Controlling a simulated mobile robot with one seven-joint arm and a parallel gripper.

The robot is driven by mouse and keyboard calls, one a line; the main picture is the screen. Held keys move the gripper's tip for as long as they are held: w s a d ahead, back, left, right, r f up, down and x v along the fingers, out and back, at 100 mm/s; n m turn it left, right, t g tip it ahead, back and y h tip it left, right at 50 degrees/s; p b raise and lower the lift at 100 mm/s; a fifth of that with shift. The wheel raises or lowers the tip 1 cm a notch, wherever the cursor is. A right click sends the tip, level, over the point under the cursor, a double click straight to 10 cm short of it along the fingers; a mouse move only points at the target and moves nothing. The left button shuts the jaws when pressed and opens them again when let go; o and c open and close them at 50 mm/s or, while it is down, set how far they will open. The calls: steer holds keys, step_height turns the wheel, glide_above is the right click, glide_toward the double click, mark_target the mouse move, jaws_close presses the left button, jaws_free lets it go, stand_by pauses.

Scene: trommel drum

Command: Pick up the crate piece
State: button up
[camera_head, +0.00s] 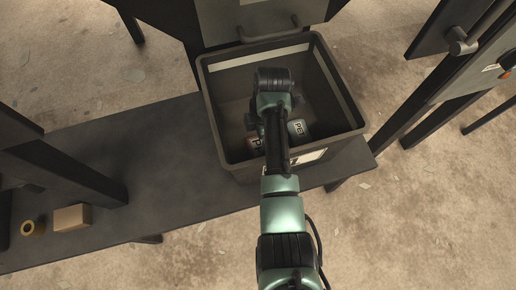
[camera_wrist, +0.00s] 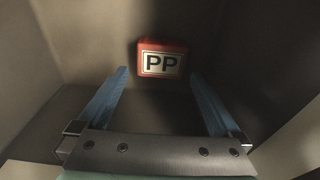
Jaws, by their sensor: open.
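A dark open crate (camera_head: 338,92) stands on the grey bench, partly covered by my arm. In the wrist view a red piece with a white "PP" label (camera_wrist: 162,61) lies inside the crate, ahead of my gripper (camera_wrist: 158,74) and roughly centred beyond its fingertips. My gripper is open, with its two blue fingers spread wide and nothing held. My fingertips are hidden in the head view.
The crate's walls rise around my gripper. The grey bench (camera_head: 150,150) is clear left of the crate. A small tan box (camera_head: 72,217) and a yellow roll (camera_head: 33,228) sit at its left end. Dark metal posts (camera_head: 70,172) stand left, with a frame at right.

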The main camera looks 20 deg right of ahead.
mark_target(254, 145)
step_height(254, 145, down, 5)
steer(key=b, duration=0.2)
steer(key=shift+s+f+b, duration=0.1)
steer(key=shift+f+b, duration=0.05)
steer(key=shift+b, duration=0.25)
steer(key=shift+c, duration=0.3)
steer(key=c, duration=1)
